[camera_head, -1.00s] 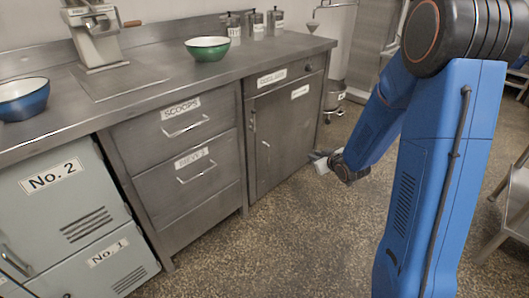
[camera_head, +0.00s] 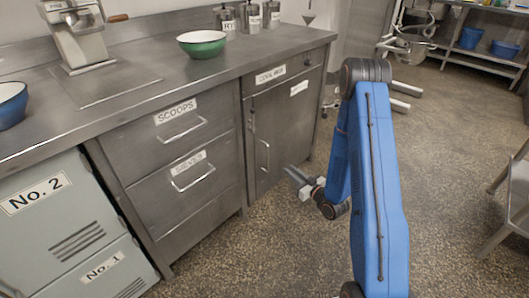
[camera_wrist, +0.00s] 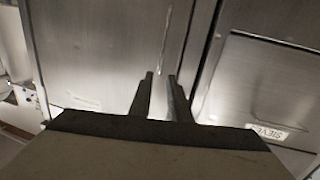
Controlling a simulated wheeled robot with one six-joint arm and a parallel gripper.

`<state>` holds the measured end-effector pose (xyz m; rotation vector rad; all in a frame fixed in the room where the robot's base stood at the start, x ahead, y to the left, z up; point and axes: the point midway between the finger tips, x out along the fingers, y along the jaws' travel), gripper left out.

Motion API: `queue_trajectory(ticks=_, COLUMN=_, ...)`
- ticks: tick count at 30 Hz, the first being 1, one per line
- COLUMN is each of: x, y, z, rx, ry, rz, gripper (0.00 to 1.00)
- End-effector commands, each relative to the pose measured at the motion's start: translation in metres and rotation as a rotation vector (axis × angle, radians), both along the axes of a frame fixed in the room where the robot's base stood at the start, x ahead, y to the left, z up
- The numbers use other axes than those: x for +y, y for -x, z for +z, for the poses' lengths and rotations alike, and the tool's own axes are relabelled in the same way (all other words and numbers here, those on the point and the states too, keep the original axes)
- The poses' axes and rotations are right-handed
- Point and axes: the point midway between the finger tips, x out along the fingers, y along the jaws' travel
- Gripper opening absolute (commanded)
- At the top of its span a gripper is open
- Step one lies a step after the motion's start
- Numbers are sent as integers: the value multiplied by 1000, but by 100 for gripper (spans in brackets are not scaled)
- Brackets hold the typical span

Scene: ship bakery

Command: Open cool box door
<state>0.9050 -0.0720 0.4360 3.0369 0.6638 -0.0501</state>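The cool box (camera_head: 285,125) is a grey steel cupboard under the counter, with a label (camera_head: 270,75) on its top front. Its door is shut. A thin vertical bar handle (camera_head: 265,155) is on the door's left side. In the wrist view the handle (camera_wrist: 164,42) runs upright on the door (camera_wrist: 100,50). My gripper (camera_head: 291,172) is in front of the door, low and right of the handle in the head view. In the wrist view my gripper (camera_wrist: 161,76) has its two fingers apart with a gap between them. The handle lines up with the gap. I cannot tell any contact.
Drawers labelled SCOOPS (camera_head: 182,125) and a second drawer (camera_head: 194,172) are left of the cool box; the lower label shows in the wrist view (camera_wrist: 268,132). A green bowl (camera_head: 202,43) stands on the counter. Speckled floor (camera_head: 265,245) is clear ahead.

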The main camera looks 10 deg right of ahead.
Motion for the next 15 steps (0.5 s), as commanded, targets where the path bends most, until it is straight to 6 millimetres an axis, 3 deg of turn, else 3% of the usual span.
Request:
queue_trajectory(ticks=8, x=1, y=3, z=-8, rx=-26, ry=-39, rz=2, gripper=17)
queue_trajectory(ticks=15, x=15, y=-24, z=-7, rx=-27, ry=-37, rz=5, gripper=17)
